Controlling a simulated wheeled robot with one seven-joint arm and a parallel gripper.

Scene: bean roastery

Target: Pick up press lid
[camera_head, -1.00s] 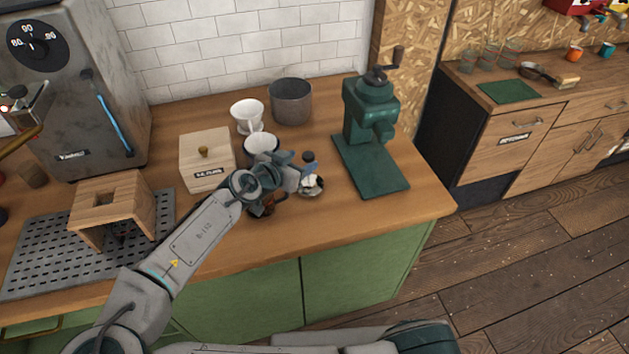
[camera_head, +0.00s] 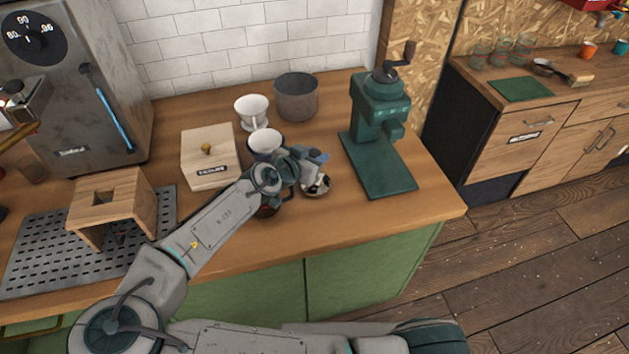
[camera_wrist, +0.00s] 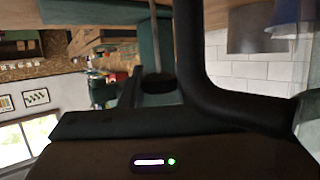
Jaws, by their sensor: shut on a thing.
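The press lid (camera_head: 319,187) is a small pale, shiny round piece with dark patches, at my gripper near the middle of the counter in the head view. My gripper (camera_head: 315,163) is shut on it; the jaws hide its upper part. I cannot tell whether its underside touches the counter. In the wrist view, dark gripper parts fill the lower half, and the lid cannot be made out clearly.
The green grinder (camera_head: 381,115) stands close to the right on its base. A dark-rimmed white cup (camera_head: 264,141), white dripper (camera_head: 251,109), grey pot (camera_head: 296,97) and wooden box (camera_head: 208,160) stand behind and left. The counter (camera_head: 340,235) is clear in front.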

